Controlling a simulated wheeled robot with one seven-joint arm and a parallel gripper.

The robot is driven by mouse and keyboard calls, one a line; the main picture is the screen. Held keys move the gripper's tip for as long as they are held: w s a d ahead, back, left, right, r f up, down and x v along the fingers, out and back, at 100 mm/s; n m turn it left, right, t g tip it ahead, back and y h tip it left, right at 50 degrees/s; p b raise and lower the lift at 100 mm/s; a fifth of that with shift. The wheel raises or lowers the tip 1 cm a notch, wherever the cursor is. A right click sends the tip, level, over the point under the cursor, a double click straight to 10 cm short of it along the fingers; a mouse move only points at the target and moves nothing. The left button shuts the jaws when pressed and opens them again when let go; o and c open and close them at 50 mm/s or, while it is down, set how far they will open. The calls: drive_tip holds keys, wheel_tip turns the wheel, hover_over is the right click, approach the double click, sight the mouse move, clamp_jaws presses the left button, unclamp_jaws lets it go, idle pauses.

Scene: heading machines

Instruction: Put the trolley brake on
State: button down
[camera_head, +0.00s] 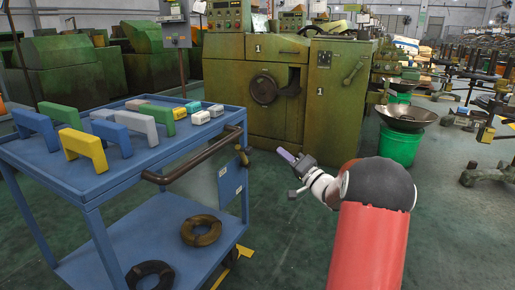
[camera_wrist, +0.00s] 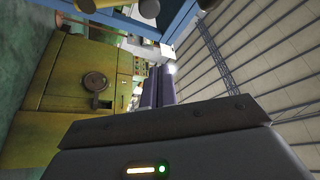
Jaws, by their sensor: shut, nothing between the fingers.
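A blue trolley (camera_head: 90,193) stands at the left in the head view, with a dark brown push handle (camera_head: 195,160) along its right end. A small brass-coloured lever or knob (camera_head: 243,155) sits by the handle's far end; I cannot tell for certain that it is the brake. A yellow part (camera_head: 244,251) shows low by the trolley's near right leg. My gripper (camera_head: 287,156) is to the right of the handle, apart from it, shut and empty. In the wrist view its purple fingers (camera_wrist: 159,88) are together, with brass-coloured parts (camera_wrist: 148,8) and a blue edge at the top.
Coloured blocks, including a yellow one (camera_head: 83,150), lie on the trolley top. Two coils, one brown (camera_head: 201,229), lie on its lower shelf. A green machine (camera_head: 285,92) stands behind. A bowl (camera_head: 406,117) on a green bucket (camera_head: 399,146) is at the right. Floor between is clear.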

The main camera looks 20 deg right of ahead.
drive_tip(key=x, duration=1)
drive_tip(key=a+f, duration=0.1)
drive_tip(key=s+a+f+b, duration=0.1)
drive_tip(key=shift+s+a+f, duration=0.25)
drive_tip(key=shift+a+f, duration=0.05)
drive_tip(key=shift+a, duration=0.1)
drive_tip(key=shift+f, duration=0.1)
